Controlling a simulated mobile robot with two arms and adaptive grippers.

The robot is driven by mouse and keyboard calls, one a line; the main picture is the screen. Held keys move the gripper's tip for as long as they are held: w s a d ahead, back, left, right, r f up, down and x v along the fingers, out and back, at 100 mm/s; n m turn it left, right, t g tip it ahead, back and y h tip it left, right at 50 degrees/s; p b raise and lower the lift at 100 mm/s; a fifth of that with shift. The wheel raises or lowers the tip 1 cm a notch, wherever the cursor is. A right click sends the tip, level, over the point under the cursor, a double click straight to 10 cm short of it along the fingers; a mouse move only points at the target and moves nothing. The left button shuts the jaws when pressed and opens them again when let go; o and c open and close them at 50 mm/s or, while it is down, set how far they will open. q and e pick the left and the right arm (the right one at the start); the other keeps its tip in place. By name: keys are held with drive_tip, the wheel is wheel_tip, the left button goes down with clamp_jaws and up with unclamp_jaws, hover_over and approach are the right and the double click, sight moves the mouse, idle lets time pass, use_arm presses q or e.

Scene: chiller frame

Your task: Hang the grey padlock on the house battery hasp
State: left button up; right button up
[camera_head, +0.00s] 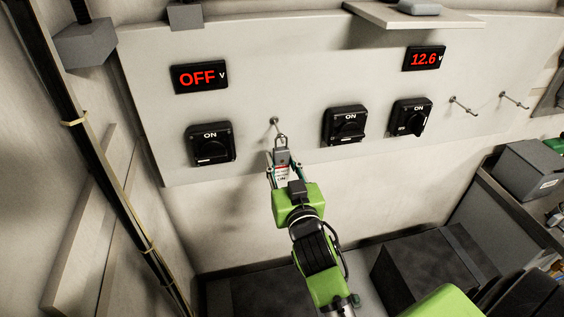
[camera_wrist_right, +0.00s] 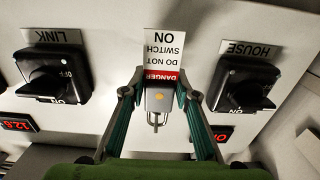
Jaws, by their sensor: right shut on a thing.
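The grey padlock (camera_head: 282,157) is between the fingertips of my right gripper (camera_head: 283,167), which is shut on it. It also shows in the right wrist view (camera_wrist_right: 158,99), with its shackle pointing down in that picture. A white and red danger tag (camera_wrist_right: 165,55) is at the padlock. In the head view the shackle is close to a ball-tipped peg (camera_head: 275,122); I cannot tell whether they touch. The black house switch (camera_wrist_right: 242,90) is right in the wrist view and left in the head view (camera_head: 210,145). Its hasp is not clearly visible. My left gripper is not in view.
The link switch (camera_wrist_right: 53,80) is also in the head view (camera_head: 344,127), with another switch (camera_head: 410,117) beside it. Two bare pegs (camera_head: 461,104) (camera_head: 514,99) stick out further right. A shelf (camera_head: 405,17) juts out above. The panel below the switches is clear.

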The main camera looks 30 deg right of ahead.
sight(281, 135)
drive_tip(key=shift+w+d+f, duration=0.1)
drive_tip(key=shift+w+d, duration=0.05)
drive_tip(key=shift+w, duration=0.05)
drive_tip(key=o, duration=1.3)
drive_tip(key=shift+s, duration=0.1)
wheel_tip(281, 135, up, 10)
drive_tip(key=shift+r, duration=0.1)
